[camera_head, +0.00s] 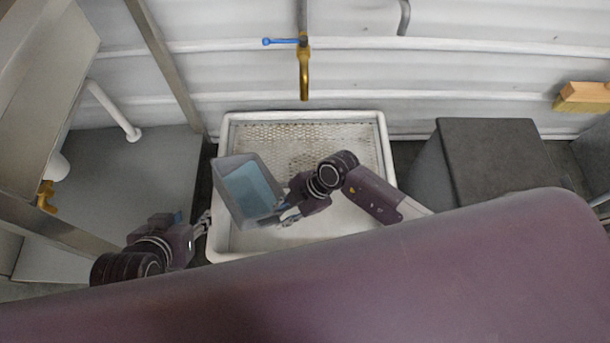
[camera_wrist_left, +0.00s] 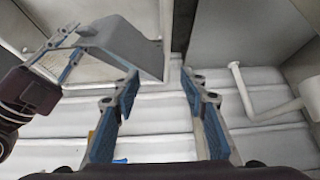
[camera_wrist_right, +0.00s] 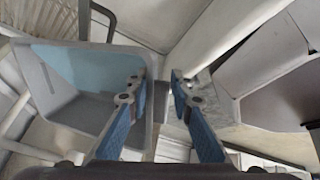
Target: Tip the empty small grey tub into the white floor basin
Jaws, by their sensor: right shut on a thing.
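The small grey tub (camera_head: 226,200) is held over the left part of the white floor basin (camera_head: 307,253), and it looks tilted. A pale blue area shows inside it; I cannot tell whether this is liquid or the inner wall. My right gripper (camera_head: 284,212) is shut on the tub's wall at its right side. In the right wrist view the fingers (camera_wrist_right: 158,80) straddle the rim of the tub (camera_wrist_right: 75,108). My left gripper (camera_head: 207,220) is open and empty near the basin's left rim. The tub also shows in the left wrist view (camera_wrist_left: 118,45), apart from the left fingers (camera_wrist_left: 160,85).
A brass tap with a blue lever (camera_head: 304,70) hangs above the basin's back edge. A dark-topped grey block (camera_head: 490,160) stands to the right. A metal hopper (camera_head: 35,75) on posts stands at the left. A brush (camera_head: 582,97) is at the far right wall.

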